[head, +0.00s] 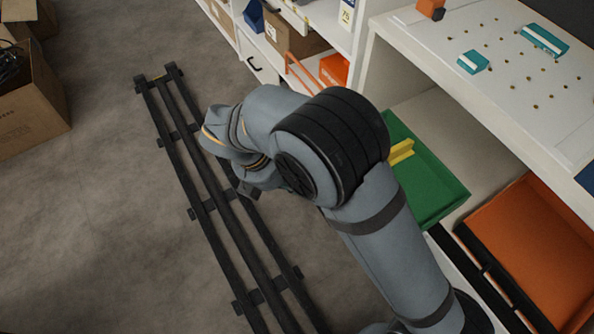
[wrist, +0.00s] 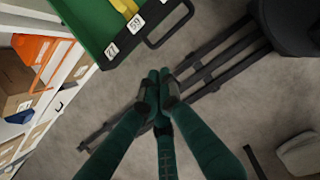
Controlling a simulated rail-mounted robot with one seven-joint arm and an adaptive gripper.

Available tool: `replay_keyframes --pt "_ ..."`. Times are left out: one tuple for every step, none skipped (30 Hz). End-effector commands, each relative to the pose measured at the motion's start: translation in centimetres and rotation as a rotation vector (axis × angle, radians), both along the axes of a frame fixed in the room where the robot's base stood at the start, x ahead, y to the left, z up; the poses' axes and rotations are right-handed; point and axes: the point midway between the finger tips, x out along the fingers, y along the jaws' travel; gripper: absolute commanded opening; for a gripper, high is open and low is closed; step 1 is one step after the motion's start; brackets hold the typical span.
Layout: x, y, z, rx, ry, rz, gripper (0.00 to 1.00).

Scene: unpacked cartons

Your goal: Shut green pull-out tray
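The green pull-out tray (head: 440,195) sticks out of the shelving in the head view, partly hidden behind my arm. A yellow piece lies in it (head: 402,151). In the wrist view the green tray (wrist: 88,22) is at the top, with white number labels on its front and a black loop handle (wrist: 168,40). My gripper (wrist: 158,76) has its green fingers drawn together, with nothing seen between them. Its tips appear just below the handle in the picture, apart from it. In the head view my gripper is mostly hidden by the arm.
A black floor rail (head: 205,190) runs along the grey floor. An orange tray (head: 530,250) sits right of the green one. A pegboard-like worktop (head: 500,60) is above. Cardboard boxes (head: 30,105) stand at left. An orange bin (head: 335,70) sits on the far shelf.

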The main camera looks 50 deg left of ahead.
Motion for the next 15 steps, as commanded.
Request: replay_keyframes --pt "0.3 -0.2 -0.8 -0.003 -0.001 -0.002 0.0" --pt "0.4 -0.2 -1.2 -0.004 0.0 -0.003 0.0" --pt "0.7 -0.2 -1.8 -0.005 0.0 -0.002 0.0" --pt "0.8 -0.3 -2.3 -0.005 0.0 -0.002 0.0" --pt "1.0 -0.3 -2.8 -0.004 0.0 -0.003 0.0" --pt "1.3 -0.3 -3.6 -0.005 0.0 -0.002 0.0" --pt "1.6 -0.4 -4.3 -0.006 0.0 -0.002 0.0" --pt "1.8 -0.4 -4.9 -0.005 0.001 -0.002 0.0" --pt "2.2 -0.5 -5.7 -0.005 0.0 -0.003 0.0" --pt "2.4 -0.5 -6.3 -0.006 0.0 -0.002 0.0" --pt "2.6 -0.6 -6.9 -0.006 0.0 -0.002 0.0" --pt "2.9 -0.6 -7.6 -0.005 0.0 -0.002 0.0" --pt "3.1 -0.6 -8.2 -0.005 0.0 -0.002 0.0" --pt "3.3 -0.6 -8.7 -0.004 0.0 -0.001 0.0" --pt "3.6 -0.7 -9.3 -0.005 0.001 -0.002 0.0"
